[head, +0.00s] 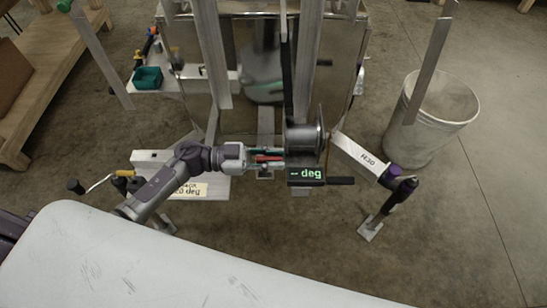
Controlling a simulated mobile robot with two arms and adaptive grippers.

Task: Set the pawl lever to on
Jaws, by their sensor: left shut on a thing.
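The winch (303,139) stands at the centre of the head view on the trailer's front, with a grey round drum. A small red lever (269,158), which looks like the pawl lever, sits just left of the drum. My left gripper (262,157) reaches in from the left and is shut on this red lever. The fingers partly hide the lever, and I cannot tell its on or off position. My right gripper is not in view.
A beam marked FE30 (362,158) runs right to a purple-topped jack (395,185). A crank handle (96,184) and a labelled plate (190,191) are at left. A grey bucket (432,118) stands at right. A teal bin (147,78) is at upper left.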

